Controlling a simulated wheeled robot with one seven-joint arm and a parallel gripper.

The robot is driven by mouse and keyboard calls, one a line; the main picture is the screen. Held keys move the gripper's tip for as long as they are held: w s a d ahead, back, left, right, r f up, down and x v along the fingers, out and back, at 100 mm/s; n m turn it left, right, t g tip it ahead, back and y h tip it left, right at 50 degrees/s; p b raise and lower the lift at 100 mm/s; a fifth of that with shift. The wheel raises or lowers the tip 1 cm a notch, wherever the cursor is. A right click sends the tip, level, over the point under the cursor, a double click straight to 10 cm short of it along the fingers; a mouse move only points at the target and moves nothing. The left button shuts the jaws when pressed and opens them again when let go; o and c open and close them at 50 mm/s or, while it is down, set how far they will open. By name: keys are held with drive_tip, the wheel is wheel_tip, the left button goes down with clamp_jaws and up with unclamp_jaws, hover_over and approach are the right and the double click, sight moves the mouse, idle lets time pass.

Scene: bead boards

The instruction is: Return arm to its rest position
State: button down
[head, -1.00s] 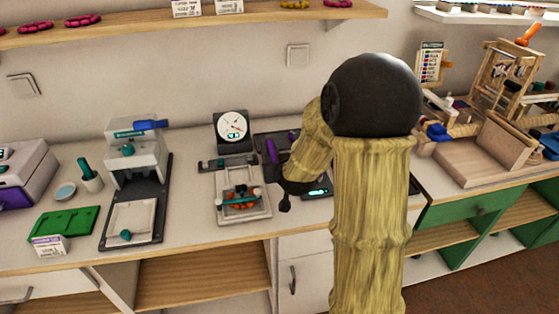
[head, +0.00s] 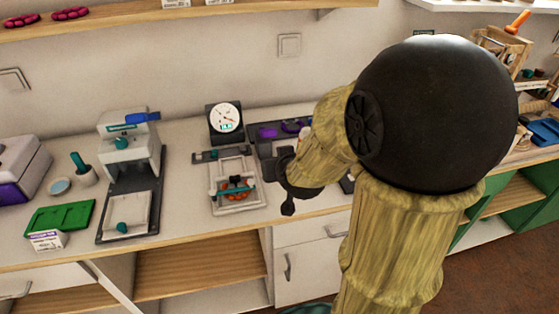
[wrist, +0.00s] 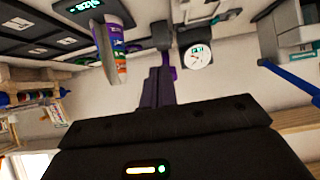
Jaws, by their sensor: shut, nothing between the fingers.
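My arm's large black joint and straw-coloured links hide part of the counter at right in the head view.
A dial gauge (head: 226,118) stands behind the bead frame. A white press (head: 128,150) on a dark base and a green tray (head: 60,218) stand at left. A dark tray with purple pieces (head: 268,132) lies near my forearm. A shelf (head: 190,10) runs above.

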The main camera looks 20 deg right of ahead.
idle(0.3)
drive_tip(key=s+a+f+n+g+y, duration=0.1)
drive_tip(key=s+a+f+g, duration=0.1)
drive_tip(key=s+f+g, duration=0.35)
drive_tip(key=s+a+f+g, duration=0.2)
drive_tip(key=s+g, duration=0.1)
drive_tip(key=s, duration=0.5)
drive_tip(key=w+p+v, duration=0.2)
drive_tip(key=p+v, duration=0.6)
drive_tip(key=w+r+p+v, duration=0.1)
drive_tip(key=p+v, duration=0.7)
drive_tip(key=shift+w, duration=0.25)
